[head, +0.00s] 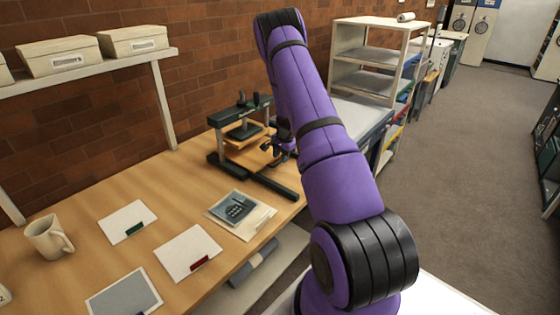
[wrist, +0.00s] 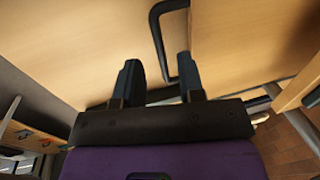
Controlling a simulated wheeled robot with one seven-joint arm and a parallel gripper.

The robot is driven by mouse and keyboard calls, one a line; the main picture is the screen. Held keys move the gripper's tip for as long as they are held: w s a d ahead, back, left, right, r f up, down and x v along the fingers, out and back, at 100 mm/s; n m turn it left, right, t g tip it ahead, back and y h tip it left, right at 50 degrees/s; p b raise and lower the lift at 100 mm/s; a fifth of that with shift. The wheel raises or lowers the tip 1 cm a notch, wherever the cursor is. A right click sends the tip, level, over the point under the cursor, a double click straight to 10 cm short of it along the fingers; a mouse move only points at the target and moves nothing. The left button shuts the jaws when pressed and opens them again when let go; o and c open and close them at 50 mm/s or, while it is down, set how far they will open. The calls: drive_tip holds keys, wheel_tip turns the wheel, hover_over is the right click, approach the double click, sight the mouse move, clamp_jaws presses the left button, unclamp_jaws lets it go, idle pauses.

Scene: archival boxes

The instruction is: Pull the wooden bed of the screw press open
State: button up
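The screw press (head: 217,155) stands on the wooden table, with a dark frame, a top crossbar and long dark base rails. Its wooden bed (head: 238,140) shows as a light board low in the frame. The bed also seems to be the wood panel at right in the wrist view (wrist: 235,40), with a dark U-shaped handle (wrist: 158,45) on its edge. My gripper (head: 279,150) is at the right side of the press. In the wrist view my gripper (wrist: 160,62) is open, and the handle's near end shows between the fingers. I cannot tell whether they touch it.
Cards, a printed picture (head: 235,208) and a mug (head: 48,237) lie on the table (head: 85,265) left and in front of the press. A shelf with boxes (head: 62,56) is on the brick wall. Open floor (head: 470,130) lies right.

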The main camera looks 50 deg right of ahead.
drive_tip(key=shift+w+f, duration=0.25)
drive_tip(key=shift+f, duration=0.95)
drive_tip(key=shift+c, duration=0.5)
clamp_jaws()
drive_tip(key=shift+s, duration=0.15)
drive_tip(key=s, duration=0.5)
drive_tip(key=s+d, duration=0.1)
drive_tip(key=s, duration=1.1)
drive_tip(key=shift+s+d, duration=0.1)
drive_tip(key=shift+d, duration=0.1)
drive_tip(key=shift+o, duration=0.5)
unclamp_jaws()
